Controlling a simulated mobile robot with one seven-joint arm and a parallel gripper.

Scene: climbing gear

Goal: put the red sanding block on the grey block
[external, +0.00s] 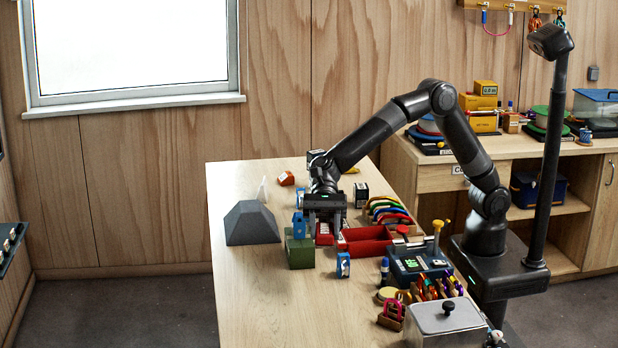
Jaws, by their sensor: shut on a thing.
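My gripper (324,212) points down over the middle of the table. It is shut on a red block with a pale label, which looks like the red sanding block (324,230), low between the fingers. Whether its underside touches the table is hard to tell. The grey block (252,224), a dark, sloped-sided shape with a flat top, stands to the left of my gripper, apart from it. Its top is bare.
A green block (300,253) with a blue item (299,226) stands just left of my gripper. A red tray (365,242) is close on the right. An orange-red item (287,179) lies behind. The table's front left is clear.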

